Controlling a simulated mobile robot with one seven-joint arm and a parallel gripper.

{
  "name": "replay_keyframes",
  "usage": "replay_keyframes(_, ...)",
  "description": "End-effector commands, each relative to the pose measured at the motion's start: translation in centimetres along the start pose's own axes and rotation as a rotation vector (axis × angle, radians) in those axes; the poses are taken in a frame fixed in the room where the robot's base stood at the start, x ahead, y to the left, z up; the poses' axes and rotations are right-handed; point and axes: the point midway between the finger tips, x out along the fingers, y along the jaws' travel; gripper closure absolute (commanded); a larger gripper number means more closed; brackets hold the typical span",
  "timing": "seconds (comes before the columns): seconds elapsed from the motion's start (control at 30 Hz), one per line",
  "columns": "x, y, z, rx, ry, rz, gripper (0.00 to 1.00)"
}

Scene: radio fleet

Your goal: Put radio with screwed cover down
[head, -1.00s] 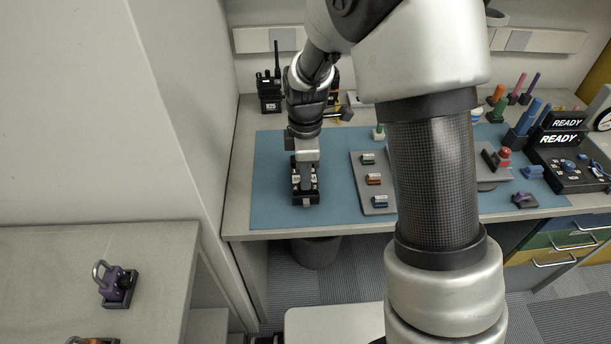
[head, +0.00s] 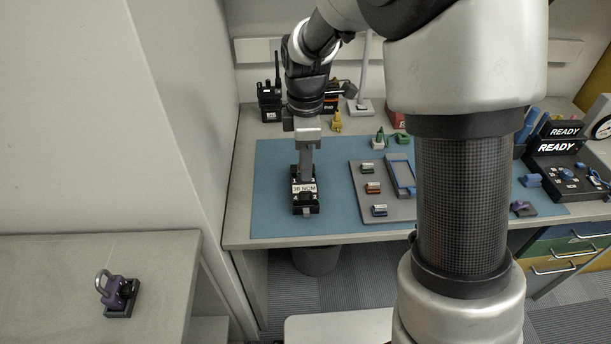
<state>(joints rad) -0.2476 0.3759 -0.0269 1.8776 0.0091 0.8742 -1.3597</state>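My gripper (head: 306,172) points down at the left part of the blue mat (head: 275,160). Its fingers reach a dark block-like item (head: 305,204) with a white label that seems to read "20 NCM". This may be the radio in a black holder, but the fingers cover much of it. I cannot tell whether the fingers are closed on it. It appears to rest on the mat. Upright black radios with an antenna (head: 268,98) stand at the back left of the bench.
A grey tray (head: 393,211) with small coloured parts lies right of my gripper. A console reading READY (head: 560,165) stands at the right. A purple padlock-like item (head: 117,293) sits on the left counter. Bare mat lies left of my gripper.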

Motion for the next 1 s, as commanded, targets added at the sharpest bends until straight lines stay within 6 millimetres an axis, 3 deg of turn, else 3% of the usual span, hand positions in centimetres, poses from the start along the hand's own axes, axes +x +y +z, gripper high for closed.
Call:
replay_keyframes(0.13,-2.6,0.1,0.0,0.000,0.000,0.002,0.76)
replay_keyframes(0.4,-4.3,-0.1,0.1,0.006,0.000,0.002,0.76)
replay_keyframes(0.57,-7.2,-1.5,1.5,0.154,0.015,0.052,0.76)
replay_keyframes(0.67,-10.7,-4.1,3.4,0.372,0.043,0.116,0.76)
replay_keyframes(0.8,-14.8,-9.1,6.2,0.748,0.115,0.217,0.76)
replay_keyframes(1.0,-17.1,-16.0,9.0,1.229,0.251,0.326,0.76)
